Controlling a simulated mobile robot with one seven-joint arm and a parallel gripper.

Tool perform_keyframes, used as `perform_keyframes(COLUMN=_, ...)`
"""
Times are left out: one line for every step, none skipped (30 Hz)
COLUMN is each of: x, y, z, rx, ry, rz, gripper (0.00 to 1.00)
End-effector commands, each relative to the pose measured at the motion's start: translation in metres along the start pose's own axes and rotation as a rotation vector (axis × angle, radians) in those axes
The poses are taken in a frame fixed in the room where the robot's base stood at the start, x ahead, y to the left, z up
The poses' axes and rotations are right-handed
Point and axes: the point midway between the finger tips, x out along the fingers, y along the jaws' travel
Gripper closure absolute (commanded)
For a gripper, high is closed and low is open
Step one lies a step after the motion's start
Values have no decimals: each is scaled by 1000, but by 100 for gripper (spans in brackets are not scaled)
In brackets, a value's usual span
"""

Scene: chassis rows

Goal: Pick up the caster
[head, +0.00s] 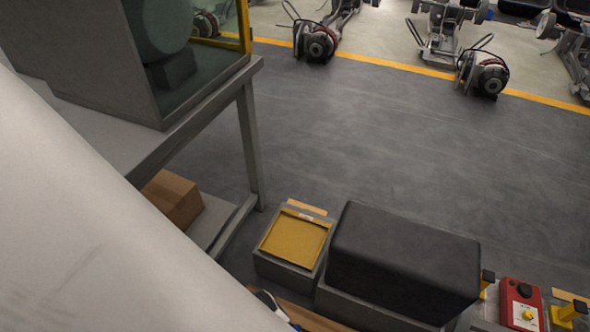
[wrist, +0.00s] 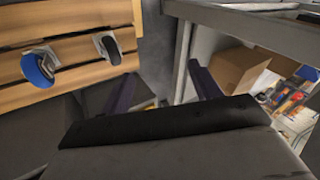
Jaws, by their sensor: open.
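Two casters lie on a slatted wooden surface (wrist: 75,22) at the upper left of the wrist view. One caster (wrist: 38,67) has a blue wheel and a pale metal bracket; the other caster (wrist: 107,47) has a dark wheel and a grey bracket. My gripper (wrist: 162,86) is open and empty, with its two dark fingers well apart. The casters are to the left of the fingers, and neither is between them. In the head view, a small white and blue thing (head: 268,301) shows at the bottom edge, mostly hidden, beside a strip of wood (head: 312,318).
A grey metal bench (head: 160,150) stands at the left, with a cardboard box (head: 172,197) on its lower shelf. A yellow-topped bin (head: 296,238), a black padded block (head: 402,262) and a red control box (head: 521,305) line the front.

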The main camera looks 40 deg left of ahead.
Motion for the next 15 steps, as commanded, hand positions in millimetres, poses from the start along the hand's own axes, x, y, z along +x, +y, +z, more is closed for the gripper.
perform_keyframes(x=7, y=44, z=11, rx=19, ry=-54, rz=104, gripper=37)
perform_keyframes(x=8, y=66, z=14, rx=35, ry=-78, rz=159, gripper=37)
perform_keyframes(x=8, y=92, z=17, rx=55, ry=-103, rz=228, gripper=37)
perform_keyframes(x=6, y=110, z=17, rx=69, ry=-119, rz=277, gripper=37)
perform_keyframes(x=4, y=126, z=17, rx=82, ry=-130, rz=320, gripper=37)
perform_keyframes(x=2, y=145, z=15, rx=97, ry=-141, rz=373, gripper=37)
perform_keyframes(x=-1, y=157, z=13, rx=108, ry=-147, rz=407, gripper=37)
perform_keyframes(x=-3, y=167, z=12, rx=117, ry=-152, rz=437, gripper=37)
perform_keyframes(x=-6, y=178, z=9, rx=127, ry=-155, rz=470, gripper=37)
perform_keyframes(x=-8, y=184, z=7, rx=133, ry=-157, rz=490, gripper=37)
perform_keyframes(x=-10, y=189, z=6, rx=139, ry=-158, rz=507, gripper=37)
perform_keyframes(x=-11, y=195, z=4, rx=144, ry=-158, rz=523, gripper=37)
perform_keyframes(x=-10, y=198, z=4, rx=146, ry=-159, rz=532, gripper=37)
perform_keyframes(x=-9, y=201, z=4, rx=147, ry=-160, rz=538, gripper=37)
perform_keyframes(x=-4, y=205, z=5, rx=149, ry=-161, rz=542, gripper=37)
